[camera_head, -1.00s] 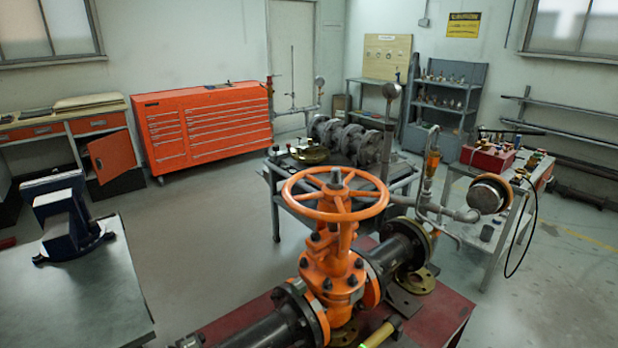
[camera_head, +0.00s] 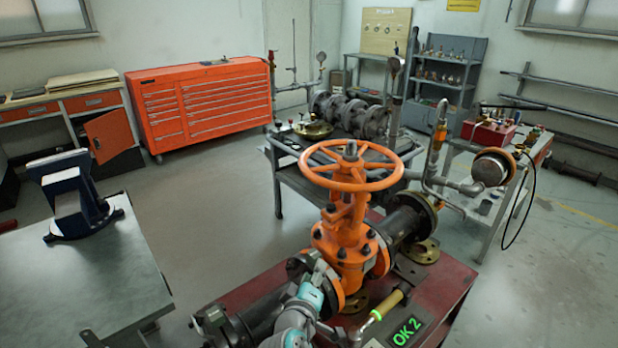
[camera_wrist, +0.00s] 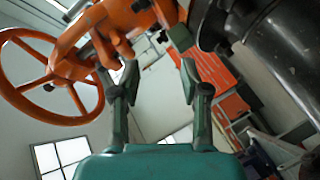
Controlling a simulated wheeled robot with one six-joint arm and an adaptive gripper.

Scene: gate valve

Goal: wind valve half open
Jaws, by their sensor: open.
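The orange gate valve (camera_head: 343,250) stands upright in a dark pipe line on a red bench. Its orange handwheel (camera_head: 352,167) lies level on top, with a short grey stem end at the hub. In the wrist view the handwheel (camera_wrist: 48,113) is at the left and the valve body (camera_wrist: 110,28) across the top. My gripper (camera_head: 320,272) is low at the near side of the valve, below the wheel; its fingers are partly hard to make out there. In the wrist view my gripper (camera_wrist: 157,72) is open and empty, its fingers apart from the wheel rim.
Dark pipe (camera_head: 403,222) and flanges flank the valve. A yellow-handled tool (camera_head: 388,304) and a dark panel reading "OK 2" (camera_head: 405,332) are at the bench front. A vise (camera_head: 75,196) stands on the left table. Space above the wheel looks clear.

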